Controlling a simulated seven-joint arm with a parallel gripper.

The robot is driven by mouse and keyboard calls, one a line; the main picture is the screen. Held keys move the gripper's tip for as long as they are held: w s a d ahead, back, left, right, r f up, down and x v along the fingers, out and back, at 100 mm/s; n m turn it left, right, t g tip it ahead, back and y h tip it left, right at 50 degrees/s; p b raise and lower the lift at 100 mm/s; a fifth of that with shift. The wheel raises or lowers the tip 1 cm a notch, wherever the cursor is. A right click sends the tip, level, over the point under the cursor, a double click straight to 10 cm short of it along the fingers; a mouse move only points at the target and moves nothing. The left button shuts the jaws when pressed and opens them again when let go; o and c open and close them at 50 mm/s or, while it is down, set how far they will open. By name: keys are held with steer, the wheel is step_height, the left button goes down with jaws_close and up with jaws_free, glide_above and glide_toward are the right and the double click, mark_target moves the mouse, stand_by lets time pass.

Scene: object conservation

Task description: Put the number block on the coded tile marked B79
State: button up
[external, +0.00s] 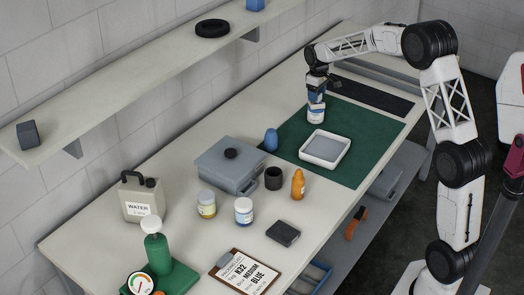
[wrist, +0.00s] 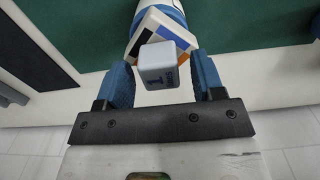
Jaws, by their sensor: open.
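My gripper (wrist: 160,75) has two blue fingers, spread apart, and points down over the green mat (external: 290,130) in the external view. A small white block (wrist: 158,65) with a dark "1" and small unreadable lettering shows between the fingers, with a gap on each side. Behind it is a square pale plate (wrist: 148,28) with orange, black and blue patches. A white and blue round container (external: 316,114) stands just below my gripper; its end also shows in the wrist view (wrist: 168,6). I cannot tell what the block rests on. No B79 marking is readable.
A pale tray (external: 345,157) lies on the green mat, near a blue bottle (external: 271,140). A grey lidded box (external: 222,170), black cup (external: 274,178), orange bottle (external: 298,186) and two jars stand nearer. A clipboard (external: 236,281) reads "H32 MEDIUM BLUE". The mat's right side is clear.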

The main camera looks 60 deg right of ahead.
step_height(320, 180, up, 12)
stand_by(0.6)
stand_by(0.4)
steer(key=shift+a, duration=0.1)
steer(key=s+a+r+t, duration=0.1)
steer(key=s+a+r, duration=0.2)
steer(key=s+a, duration=0.85)
steer(key=s+a+r, duration=0.4)
steer(key=s+a, duration=0.5)
steer(key=a, duration=0.5)
steer(key=s+a+f, duration=0.3)
steer(key=s+a, duration=0.1)
steer(key=s, duration=0.5)
steer(key=s+a+f+t, duration=0.1)
steer(key=s+a+f, duration=0.2)
steer(key=s+a, duration=0.2)
steer(key=s+a+f, duration=0.2)
steer(key=s+a, duration=0.2)
steer(key=s, duration=0.8)
steer(key=shift+s+a+f+t, duration=0.3)
steer(key=shift+a+f, duration=0.1)
